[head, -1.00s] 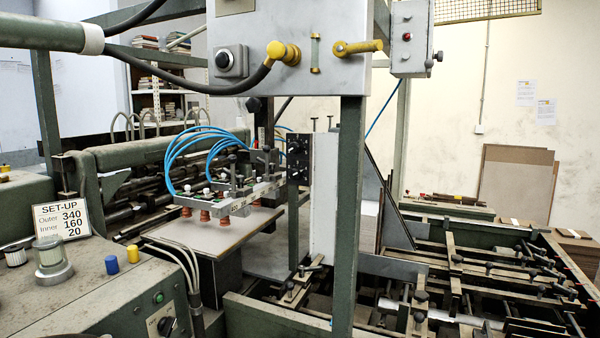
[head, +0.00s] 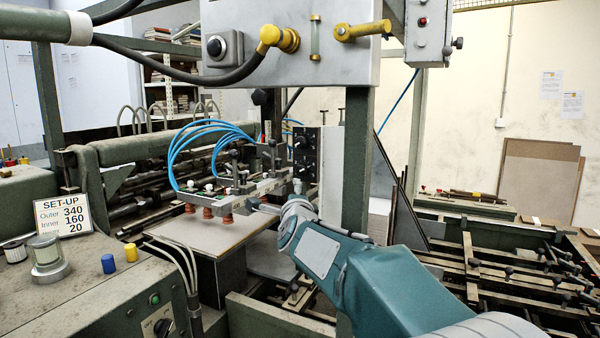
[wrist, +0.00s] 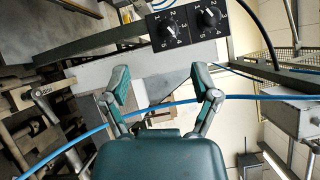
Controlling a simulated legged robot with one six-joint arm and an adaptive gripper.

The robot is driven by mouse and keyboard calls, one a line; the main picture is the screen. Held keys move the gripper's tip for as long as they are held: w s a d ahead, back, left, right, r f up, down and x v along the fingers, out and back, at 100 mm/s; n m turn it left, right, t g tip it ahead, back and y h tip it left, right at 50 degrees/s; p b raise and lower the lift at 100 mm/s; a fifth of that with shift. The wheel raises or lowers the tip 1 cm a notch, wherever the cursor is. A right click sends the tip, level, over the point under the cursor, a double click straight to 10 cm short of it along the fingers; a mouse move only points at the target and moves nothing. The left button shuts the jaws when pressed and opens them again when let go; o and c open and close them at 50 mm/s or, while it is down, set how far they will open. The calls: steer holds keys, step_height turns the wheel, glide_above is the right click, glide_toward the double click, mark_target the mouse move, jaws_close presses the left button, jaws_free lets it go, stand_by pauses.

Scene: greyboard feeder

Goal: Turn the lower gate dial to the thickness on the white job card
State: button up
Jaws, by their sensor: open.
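A black dial panel (head: 306,155) is on the machine's post, with two dials one above the other. In the wrist view two black dials with white numbers show at the top, one at left (wrist: 168,27) and one at right (wrist: 209,18). I cannot tell which is lower there, nor read their settings surely. My gripper (wrist: 160,84) is open and empty, its fingers apart and short of the dials. In the head view my arm reaches toward the panel. A set-up card (head: 62,217) reads 340, 160 and 20; I cannot see a thickness on it.
Blue hoses (head: 205,140) arch over the suction head left of the panel, and one blue line (wrist: 240,97) crosses the wrist view behind the fingers. A green post (head: 357,160) stands right of the panel. A grey control box (head: 290,45) hangs above.

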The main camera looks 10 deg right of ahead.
mark_target(299, 172)
steer(key=w+d+m+h, duration=0.1)
steer(key=w+m+h, duration=0.1)
steer(key=w+m, duration=0.1)
steer(key=w+d+m+t+h, duration=0.1)
steer(key=w+m+h, duration=0.1)
steer(key=w, duration=0.3)
steer(key=w+m+h, duration=0.2)
steer(key=w+m, duration=0.2)
steer(key=shift+w+d+r, duration=0.15)
steer(key=shift+w+d, duration=0.25)
steer(key=shift+x, duration=2.2)
steer(key=shift+a, duration=0.15)
jaws_close()
